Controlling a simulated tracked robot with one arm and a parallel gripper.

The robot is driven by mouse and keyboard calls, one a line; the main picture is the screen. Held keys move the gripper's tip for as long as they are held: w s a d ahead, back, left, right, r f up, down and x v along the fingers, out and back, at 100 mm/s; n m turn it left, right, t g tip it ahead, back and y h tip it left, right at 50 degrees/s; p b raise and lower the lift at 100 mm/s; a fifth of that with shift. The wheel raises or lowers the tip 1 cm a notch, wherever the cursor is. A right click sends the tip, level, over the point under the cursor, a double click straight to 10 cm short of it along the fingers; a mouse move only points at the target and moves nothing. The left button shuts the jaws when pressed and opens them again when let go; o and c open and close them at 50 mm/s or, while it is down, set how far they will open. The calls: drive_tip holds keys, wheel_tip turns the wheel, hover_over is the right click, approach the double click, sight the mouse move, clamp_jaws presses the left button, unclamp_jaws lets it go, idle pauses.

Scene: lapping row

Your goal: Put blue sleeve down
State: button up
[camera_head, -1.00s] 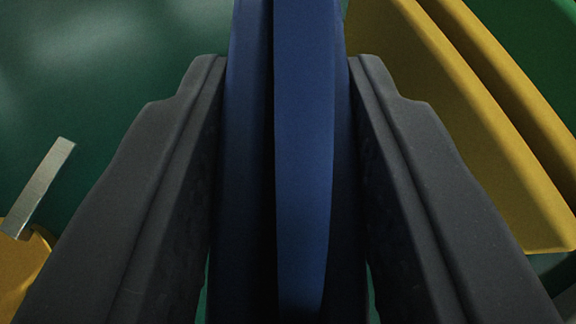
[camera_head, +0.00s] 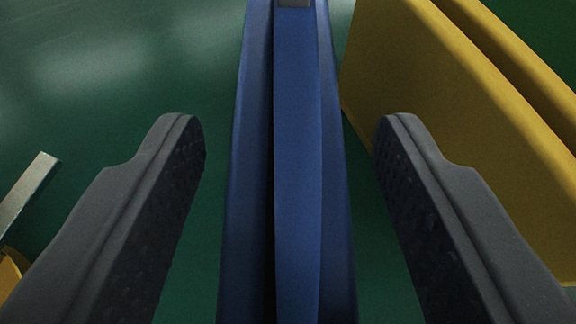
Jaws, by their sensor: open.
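The blue sleeve (camera_head: 298,160) stands in the middle of the view, running from the top edge to the bottom edge. It looks long and narrow, with a dark groove along its length. My gripper (camera_head: 288,125) is open around it, one dark finger on each side. Green surface shows between the sleeve and each finger, so neither finger touches it. The sleeve's far and near ends are cut off or hidden.
A yellow sleeve-like piece (camera_head: 450,110) stands close on the right, just beyond the right finger. A pale metal bar (camera_head: 28,190) and a bit of yellow (camera_head: 10,280) are at the left edge. The green surface (camera_head: 110,80) is clear at upper left.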

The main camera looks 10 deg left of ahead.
drive_tip(key=v, duration=1.1)
drive_tip(key=shift+s+p, duration=0.4)
drive_tip(key=shift+p, duration=0.05)
drive_tip(key=shift+d+r, duration=0.1)
drive_tip(key=w+d+r+m+y, duration=0.1)
drive_tip(key=w+r, duration=0.3)
drive_tip(key=r, duration=0.4)
drive_tip(key=w+r+y, duration=0.2)
drive_tip(key=w+r, duration=0.2)
drive_tip(key=r, duration=0.4)
drive_tip(key=w+d+r+t, duration=0.1)
drive_tip(key=d+r, duration=0.4)
drive_tip(key=r, duration=0.3)
drive_tip(key=w+d+r, duration=0.2)
drive_tip(key=d+r, duration=0.2)
drive_tip(key=r, duration=0.5)
drive_tip(key=s+d+r+h, duration=0.1)
drive_tip(key=s+d+r, duration=0.3)
drive_tip(key=d+r, duration=0.3)
drive_tip(key=s+d+r+t+h, duration=0.1)
drive_tip(key=s+d+r, duration=0.3)
drive_tip(key=d+r, duration=0.4)
drive_tip(key=s+d+r+h, duration=0.3)
drive_tip(key=s+d+r, duration=0.2)
drive_tip(key=d+r, duration=0.3)
drive_tip(key=shift+d+r+m+t, duration=0.2)
drive_tip(key=shift+d+m+t, duration=0.2)
drive_tip(key=shift+d, duration=0.75)
